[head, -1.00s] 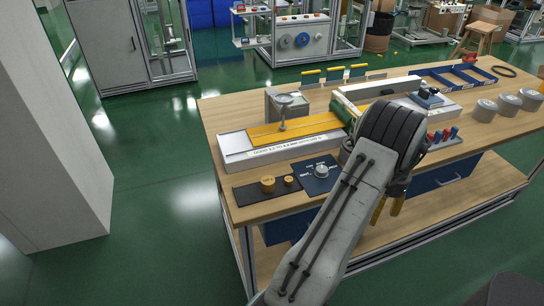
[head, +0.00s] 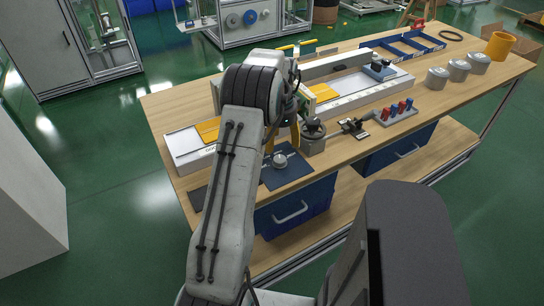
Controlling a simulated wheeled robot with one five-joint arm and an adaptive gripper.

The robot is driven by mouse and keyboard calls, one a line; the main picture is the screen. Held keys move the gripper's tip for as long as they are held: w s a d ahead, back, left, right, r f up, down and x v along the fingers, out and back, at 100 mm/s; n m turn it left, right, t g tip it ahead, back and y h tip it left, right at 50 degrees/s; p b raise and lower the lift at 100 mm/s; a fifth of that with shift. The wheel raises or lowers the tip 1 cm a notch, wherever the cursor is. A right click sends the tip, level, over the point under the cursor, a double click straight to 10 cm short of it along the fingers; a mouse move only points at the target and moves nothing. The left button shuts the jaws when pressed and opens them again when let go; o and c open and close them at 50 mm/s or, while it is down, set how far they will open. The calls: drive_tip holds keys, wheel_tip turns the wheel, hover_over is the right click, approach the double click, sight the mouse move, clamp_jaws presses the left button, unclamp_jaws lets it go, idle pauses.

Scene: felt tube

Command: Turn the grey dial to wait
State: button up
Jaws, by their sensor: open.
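The grey dial (head: 279,161) sits on a dark blue square plate (head: 287,174) near the front edge of the bench. Pale markings around the dial are too small to read, so I cannot tell where it points. My gripper (head: 282,146) has yellow fingers and is spread open and empty. In the picture its fingertips are just above the dial, one to each side. I cannot tell whether they touch it. My arm hides part of the bench to the left of the plate.
A dark rounded knob on a grey block (head: 313,136) stands close to the right of my gripper. A rack with red and blue pieces (head: 396,112) is farther right. A white rail with a yellow strip (head: 190,145) lies behind. Grey lidded pots (head: 459,70) stand at the right.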

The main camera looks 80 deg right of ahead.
sight(280, 159)
drive_tip(key=m, duration=0.3)
drive_tip(key=shift+a, duration=0.25)
drive_tip(key=shift+f+m, duration=0.2)
drive_tip(key=shift+m, duration=0.1)
drive_tip(key=shift+f+p, duration=0.35)
drive_tip(key=shift+f, duration=3.15)
drive_tip(key=c, duration=1.2)
